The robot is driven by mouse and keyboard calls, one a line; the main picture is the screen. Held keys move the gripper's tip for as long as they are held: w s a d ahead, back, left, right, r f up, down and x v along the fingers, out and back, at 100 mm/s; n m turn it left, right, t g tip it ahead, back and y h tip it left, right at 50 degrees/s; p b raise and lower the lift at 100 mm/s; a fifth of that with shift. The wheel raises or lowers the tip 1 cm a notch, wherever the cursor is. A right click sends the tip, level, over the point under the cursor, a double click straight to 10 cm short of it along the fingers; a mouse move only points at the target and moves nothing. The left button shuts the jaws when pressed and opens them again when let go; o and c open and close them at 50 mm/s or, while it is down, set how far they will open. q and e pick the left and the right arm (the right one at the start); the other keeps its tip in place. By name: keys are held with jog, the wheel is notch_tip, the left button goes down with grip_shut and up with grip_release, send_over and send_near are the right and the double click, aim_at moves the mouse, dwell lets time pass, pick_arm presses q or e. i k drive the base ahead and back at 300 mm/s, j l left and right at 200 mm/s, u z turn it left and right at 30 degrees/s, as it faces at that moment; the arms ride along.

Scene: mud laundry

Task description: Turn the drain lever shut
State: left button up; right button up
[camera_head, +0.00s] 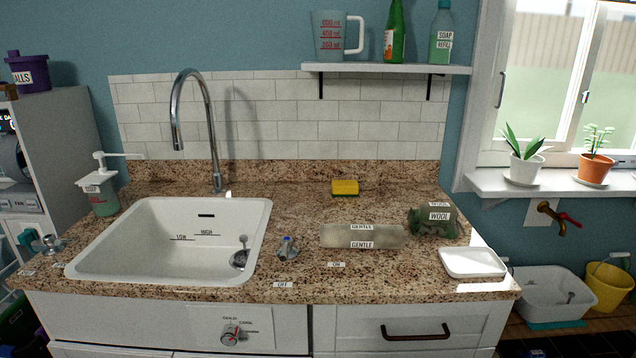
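The white sink (150,225) is empty of water as far as I see. A dark round drain piece with a thin upright metal stem (241,257) sits at its front right corner. A dial marked COLD and COOL (231,335) is on the cabinet front below. Neither of my grippers is in view.
A tall curved faucet (212,150) rises behind the sink. A soap dispenser (101,190) stands left. The front edge is mostly clear.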

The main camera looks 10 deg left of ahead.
aim_at(50, 241)
jog(key=u, duration=1.85)
jog(key=i+j+z, duration=0.1)
jog(key=i+z, duration=0.15)
jog(key=z, duration=0.2)
jog(key=i+j+z, duration=0.15)
jog(key=z, duration=0.3)
jog(key=i+j, duration=0.05)
jog(key=i, duration=0.05)
